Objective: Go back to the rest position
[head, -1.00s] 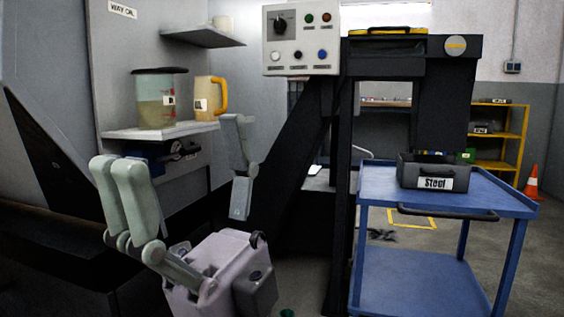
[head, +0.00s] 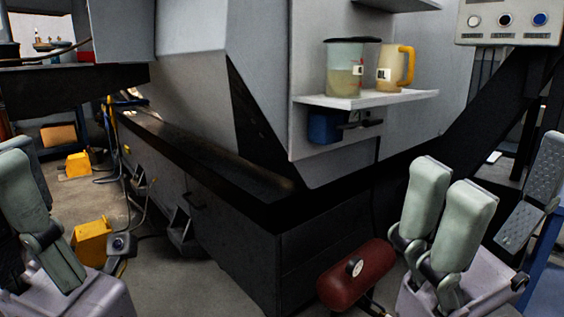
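My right gripper (head: 496,187) is in the lower right of the head view, fingers pointing up. Its two pale green fingers stand well apart from the opposing grey finger, with nothing between them. My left gripper (head: 32,205) is cut off by the left edge of the head view. Only some pale green fingers and part of its lavender body show there, so its opening cannot be judged. I see no object at either gripper.
A grey machine with a dark base (head: 235,245) fills the middle. Its shelf (head: 400,98) carries a clear jug (head: 343,75) and a yellow-handled pitcher (head: 388,72). Yellow blocks (head: 92,240) and cables lie at left.

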